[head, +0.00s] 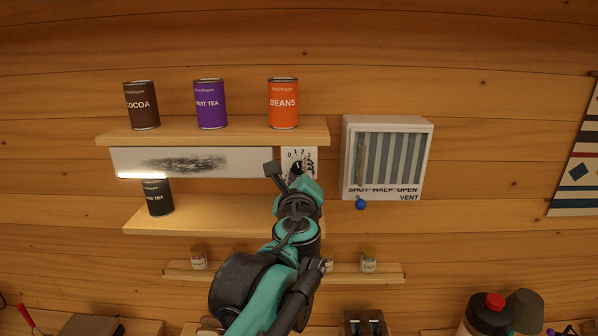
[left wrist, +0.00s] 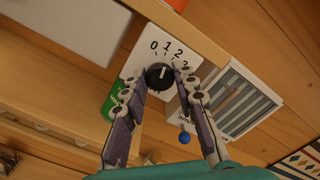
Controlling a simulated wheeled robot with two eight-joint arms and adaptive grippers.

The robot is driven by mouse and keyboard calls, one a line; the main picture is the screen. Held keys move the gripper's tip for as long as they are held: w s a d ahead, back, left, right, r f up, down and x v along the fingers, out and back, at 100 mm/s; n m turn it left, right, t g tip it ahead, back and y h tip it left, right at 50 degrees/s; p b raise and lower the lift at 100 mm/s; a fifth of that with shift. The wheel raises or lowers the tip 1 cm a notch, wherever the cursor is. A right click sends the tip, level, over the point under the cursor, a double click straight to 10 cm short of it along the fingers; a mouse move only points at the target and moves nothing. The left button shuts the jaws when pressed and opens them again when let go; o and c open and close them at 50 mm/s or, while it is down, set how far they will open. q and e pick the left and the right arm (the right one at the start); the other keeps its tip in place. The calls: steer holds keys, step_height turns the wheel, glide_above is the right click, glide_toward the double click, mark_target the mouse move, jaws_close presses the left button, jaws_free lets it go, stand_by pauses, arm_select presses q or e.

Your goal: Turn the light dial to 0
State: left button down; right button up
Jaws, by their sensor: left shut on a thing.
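The light dial (left wrist: 158,77) is a round black knob with a pale mark on a white plate. The plate (head: 308,154) carries the numbers 0, 1, 2 and 3 in an arc above the knob. In the left wrist view the mark seems to lean toward the 1 and 2 side; the exact setting is hard to tell. My left gripper (head: 285,171) is at the plate and hides the knob in the head view. In the left wrist view its fingers (left wrist: 160,80) are shut on the knob from both sides. My right gripper is not in view.
A lit strip (head: 142,176) glows below a panel between two shelves. Tins stand on the upper shelf (head: 220,132), and a dark tin (head: 157,197) stands on the lower one. A white vent (head: 428,150) with a blue ball (head: 361,203) is close right of the dial.

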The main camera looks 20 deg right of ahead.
arm_select(q)
steer(key=shift+n, duration=0.3)
steer(key=shift+n+b, duration=0.3)
steer(key=shift+n, duration=2.4)
steer(key=c, duration=1.2)
jaws_free()
steer(key=shift+v, duration=6.05)
